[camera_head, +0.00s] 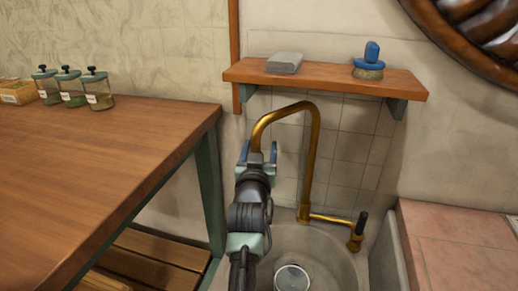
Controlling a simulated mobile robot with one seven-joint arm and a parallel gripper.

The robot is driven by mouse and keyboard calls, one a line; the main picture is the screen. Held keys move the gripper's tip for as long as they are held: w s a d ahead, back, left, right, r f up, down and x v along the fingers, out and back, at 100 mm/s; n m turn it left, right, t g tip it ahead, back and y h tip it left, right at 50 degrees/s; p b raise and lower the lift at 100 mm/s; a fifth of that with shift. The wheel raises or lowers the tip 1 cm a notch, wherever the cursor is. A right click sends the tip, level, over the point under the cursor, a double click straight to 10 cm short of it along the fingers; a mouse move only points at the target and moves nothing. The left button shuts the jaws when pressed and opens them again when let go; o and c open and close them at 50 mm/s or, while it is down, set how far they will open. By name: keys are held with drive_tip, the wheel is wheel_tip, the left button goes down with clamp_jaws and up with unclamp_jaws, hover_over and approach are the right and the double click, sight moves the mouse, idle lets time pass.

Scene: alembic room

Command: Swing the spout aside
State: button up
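The brass spout (316,130) rises from the back of the sink, arches over to the left and comes down at my gripper. A short brass side pipe with a dark handle (361,224) stands at its right base. My gripper (259,152) is at the downturned left end of the spout, with one finger on each side of it in the picture. The fingers look spread apart. I cannot tell whether they touch the spout. My arm hides the spout's outlet and part of the sink (325,244).
A wooden shelf (325,81) above holds a grey block (285,63) and a blue-handled brush (370,62). A wooden table (100,160) with several jars (98,90) stands left. A tiled ledge (460,240) is right. A round drain (291,279) lies in the sink.

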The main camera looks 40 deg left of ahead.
drive_tip(key=shift+s, duration=0.15)
drive_tip(key=shift+s+d, duration=0.1)
drive_tip(key=shift+s, duration=0.2)
drive_tip(key=p+v, duration=0.4)
drive_tip(key=v, duration=0.8)
drive_tip(key=shift+d, duration=0.1)
